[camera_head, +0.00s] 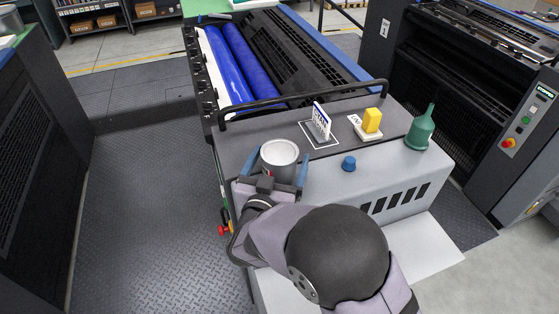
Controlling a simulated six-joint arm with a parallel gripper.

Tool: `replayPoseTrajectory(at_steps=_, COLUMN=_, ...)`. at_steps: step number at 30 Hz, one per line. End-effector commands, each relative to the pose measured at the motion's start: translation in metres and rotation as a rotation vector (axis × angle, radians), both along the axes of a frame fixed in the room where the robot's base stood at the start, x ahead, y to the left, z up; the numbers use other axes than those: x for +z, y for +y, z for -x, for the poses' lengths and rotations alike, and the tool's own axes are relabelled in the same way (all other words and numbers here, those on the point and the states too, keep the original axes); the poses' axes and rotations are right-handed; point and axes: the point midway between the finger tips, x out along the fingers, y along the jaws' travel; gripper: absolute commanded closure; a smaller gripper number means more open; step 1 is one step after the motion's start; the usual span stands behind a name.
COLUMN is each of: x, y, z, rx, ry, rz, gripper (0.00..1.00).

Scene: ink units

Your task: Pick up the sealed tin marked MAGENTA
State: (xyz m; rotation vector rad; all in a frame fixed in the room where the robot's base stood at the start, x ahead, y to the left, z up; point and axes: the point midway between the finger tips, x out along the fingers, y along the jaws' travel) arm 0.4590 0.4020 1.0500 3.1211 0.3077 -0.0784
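One tin (280,152) with a pale round lid and grey sides stands upright near the left end of the grey machine top. No marking on it can be read from here, so I cannot confirm MAGENTA. My gripper (279,172) reaches in from the near side, with one blue finger to the left of the tin and one to the right. The fingers flank the tin; I cannot tell whether they touch it. My wrist hides the tin's lower near side.
Behind the tin runs a black handrail (305,98). Blue rollers (228,66) lie beyond the rail.

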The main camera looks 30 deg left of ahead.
Motion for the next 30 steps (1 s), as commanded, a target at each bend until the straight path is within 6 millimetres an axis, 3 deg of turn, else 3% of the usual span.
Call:
replayPoseTrajectory(at_steps=1, x=0.0, y=0.0, z=0.0, rx=0.0, ry=0.0, rz=0.0, gripper=0.24)
replayPoseTrajectory(at_steps=7, x=0.0, y=0.0, z=0.0, rx=0.0, ry=0.0, rz=0.0, gripper=0.71)
replayPoseTrajectory(at_steps=19, x=0.011, y=0.0, z=0.0, rx=0.0, ry=-0.005, rz=-0.004, gripper=0.71)
replayPoseTrajectory(at_steps=30, x=0.064, y=0.0, z=0.0, rx=0.0, ry=-0.007, rz=-0.01, gripper=0.71)
